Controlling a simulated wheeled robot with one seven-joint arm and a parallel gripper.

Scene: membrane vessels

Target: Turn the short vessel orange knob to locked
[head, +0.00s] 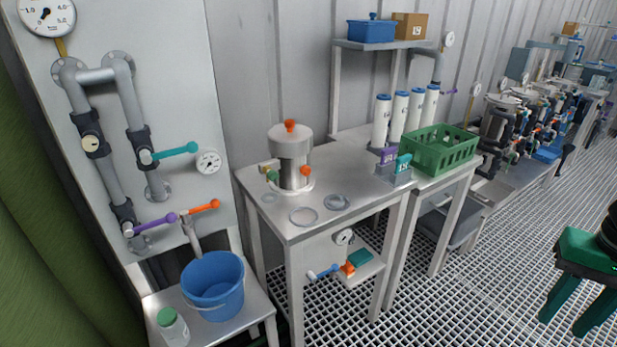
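A short steel vessel (291,160) with a wide cap stands upright on the steel table at the middle of the head view. One orange knob (290,125) sits on top of its cap. A second orange knob (305,171) shows low on its front right side, and a green knob (272,176) low on its left. The knobs are small here, and I cannot read any locked or unlocked marking.
Two rings (303,216) lie on the table (263,207) in front of the vessel. Purple and teal blocks and a green crate (440,150) stand to the right. A blue bucket (213,285) and piped valves are at left.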

